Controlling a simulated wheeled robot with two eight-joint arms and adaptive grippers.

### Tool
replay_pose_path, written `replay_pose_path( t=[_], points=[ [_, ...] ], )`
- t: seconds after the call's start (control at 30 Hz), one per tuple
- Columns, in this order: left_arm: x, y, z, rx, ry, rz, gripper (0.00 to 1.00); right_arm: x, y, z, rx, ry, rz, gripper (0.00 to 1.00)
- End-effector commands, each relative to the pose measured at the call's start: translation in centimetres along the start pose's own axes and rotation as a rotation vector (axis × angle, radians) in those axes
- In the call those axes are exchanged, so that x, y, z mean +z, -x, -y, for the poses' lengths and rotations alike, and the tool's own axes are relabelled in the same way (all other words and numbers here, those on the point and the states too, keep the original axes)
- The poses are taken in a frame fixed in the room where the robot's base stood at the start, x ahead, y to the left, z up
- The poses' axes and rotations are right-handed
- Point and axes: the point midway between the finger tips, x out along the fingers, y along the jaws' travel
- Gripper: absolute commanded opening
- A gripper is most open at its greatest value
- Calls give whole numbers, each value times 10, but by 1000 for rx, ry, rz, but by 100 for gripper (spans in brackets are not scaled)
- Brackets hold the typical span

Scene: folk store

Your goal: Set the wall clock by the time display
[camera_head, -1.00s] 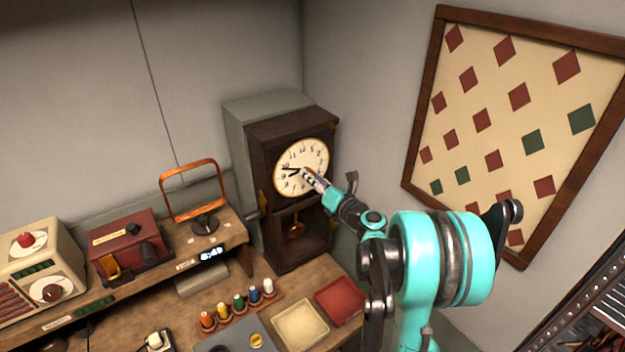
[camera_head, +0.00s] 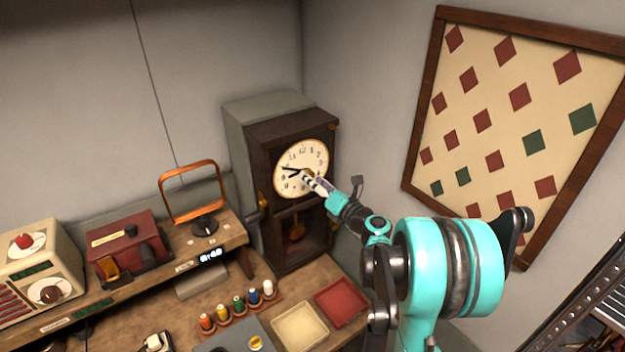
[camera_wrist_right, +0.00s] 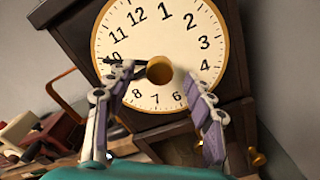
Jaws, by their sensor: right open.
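The wall clock (camera_head: 291,155) has a round cream face in a dark wooden case with a pendulum below. In the head view both black hands point left: one near 9–10, the other slightly lower. In the right wrist view the clock face (camera_wrist_right: 188,45) is large and tilted, with a brass knob (camera_wrist_right: 159,70) at its centre. My right gripper (camera_wrist_right: 160,86) is open, with one finger on each side of the knob; contact is unclear. The left finger partly hides the hands. My left gripper is out of view.
Several thread spools (camera_head: 239,303) stand before the clock. A cream tray (camera_head: 300,326) and a red tray (camera_head: 341,302) lie beside them. A red box (camera_head: 125,250) and an orange frame (camera_head: 191,164) stand on the shelf at left. A diamond-pattern board (camera_head: 510,125) hangs at right.

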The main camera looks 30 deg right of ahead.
Motion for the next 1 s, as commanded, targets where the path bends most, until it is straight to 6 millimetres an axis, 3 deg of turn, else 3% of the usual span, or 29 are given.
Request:
replay_pose_path(
  t=[0.7, 1.0],
  points=[
    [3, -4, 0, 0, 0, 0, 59, 0, 60, 0, -2, 0, 1, 53],
    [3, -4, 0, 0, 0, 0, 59, 0, 66, 0, -1, 0, 1, 53]
  ],
)
